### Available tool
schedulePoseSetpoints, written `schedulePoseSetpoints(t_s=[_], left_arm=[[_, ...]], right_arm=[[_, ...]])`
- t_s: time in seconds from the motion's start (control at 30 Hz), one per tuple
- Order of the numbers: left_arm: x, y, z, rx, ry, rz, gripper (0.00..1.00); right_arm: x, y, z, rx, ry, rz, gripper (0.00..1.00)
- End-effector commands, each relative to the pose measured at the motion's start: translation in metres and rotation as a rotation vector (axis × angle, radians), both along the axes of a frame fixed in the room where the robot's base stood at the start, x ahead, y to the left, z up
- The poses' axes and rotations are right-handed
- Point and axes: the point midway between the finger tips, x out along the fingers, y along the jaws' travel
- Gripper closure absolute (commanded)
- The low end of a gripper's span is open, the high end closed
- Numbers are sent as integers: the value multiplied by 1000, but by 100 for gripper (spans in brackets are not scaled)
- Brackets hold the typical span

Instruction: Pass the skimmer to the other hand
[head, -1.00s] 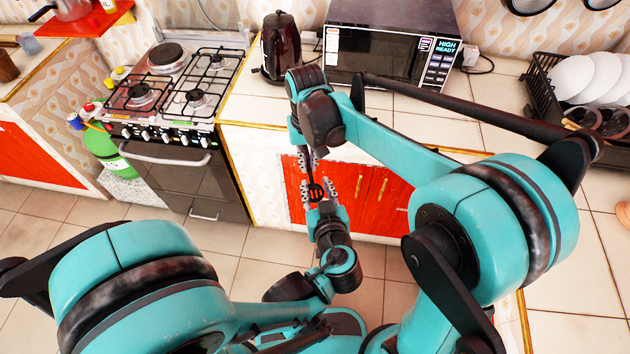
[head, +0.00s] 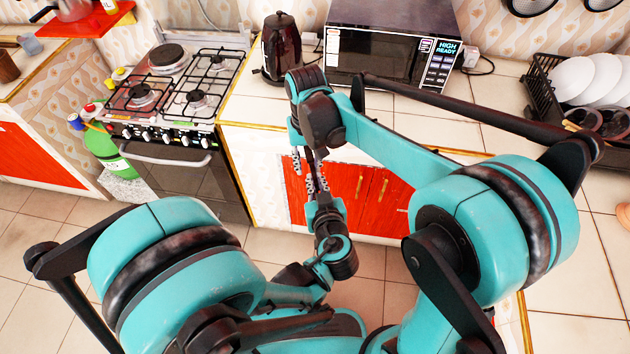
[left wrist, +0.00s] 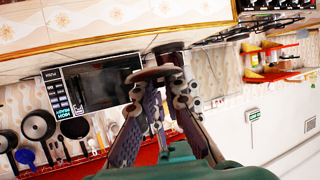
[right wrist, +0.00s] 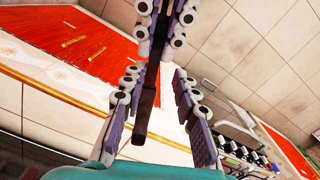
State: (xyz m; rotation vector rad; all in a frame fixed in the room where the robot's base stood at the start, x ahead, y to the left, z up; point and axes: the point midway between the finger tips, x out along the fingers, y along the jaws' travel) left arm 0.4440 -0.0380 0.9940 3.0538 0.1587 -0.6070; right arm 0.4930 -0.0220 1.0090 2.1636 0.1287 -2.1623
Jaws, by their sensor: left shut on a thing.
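The skimmer (right wrist: 145,110) is dark, and its narrow handle points down in the right wrist view. My left gripper (head: 318,184) is shut on it; its fingers show at the top of the right wrist view. A dark, flat part, probably the skimmer's head (left wrist: 152,74), lies across its fingertips in the left wrist view. My right gripper (head: 302,160) comes down from above, close to the left one. Its fingers (right wrist: 157,85) are open on either side of the handle's free end, with gaps visible. In the head view the skimmer is mostly hidden between the grippers.
The grippers are in front of red cabinet doors (head: 350,188) below the counter. A stove (head: 180,105) stands to the left. A kettle (head: 281,46), a microwave (head: 390,55) and a dish rack (head: 545,95) stand on the counter. Pans (left wrist: 38,125) hang on the wall.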

Motion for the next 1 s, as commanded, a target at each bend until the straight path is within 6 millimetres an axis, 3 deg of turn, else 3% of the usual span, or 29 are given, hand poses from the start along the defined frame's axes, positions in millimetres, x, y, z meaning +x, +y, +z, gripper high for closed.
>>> schedulePoseSetpoints(t_s=[0.37, 0.8, 1.0], left_arm=[[0, 1, 0, 2, 0, 4, 100], [0, 2, 0, 2, 0, 5, 100], [0, 2, 0, 2, 0, 5, 100]], right_arm=[[0, -1, 6, -3, 1, -1, 67], [0, -1, 93, -2, 1, 0, 67], [0, -1, 116, -2, 0, -1, 67]])
